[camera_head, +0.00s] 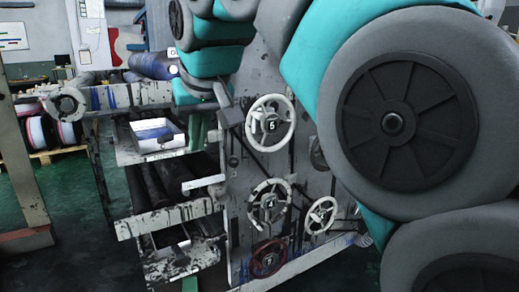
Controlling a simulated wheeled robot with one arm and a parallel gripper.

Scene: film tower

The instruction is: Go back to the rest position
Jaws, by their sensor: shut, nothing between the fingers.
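My teal and grey arm fills the right side (345,45) and arches over the top of the view. Its teal and grey far part (212,62) comes down at the top centre, in front of the machine. The film tower machine (318,175) stands behind the arm, a paint-stained grey panel with handwheels. A white handwheel marked 6 (270,123) is at the top, another white one (270,206) is below it, and a reddish one (269,259) is lowest. A smaller white handwheel (321,216) is to the right.
A stained roller frame (135,96) with a blue-wrapped roll (152,65) is left of the panel. An open white box (158,136) sits on its upper shelf. Spools (50,131) stand on a pallet at far left. Dark green floor (65,190) is open at left.

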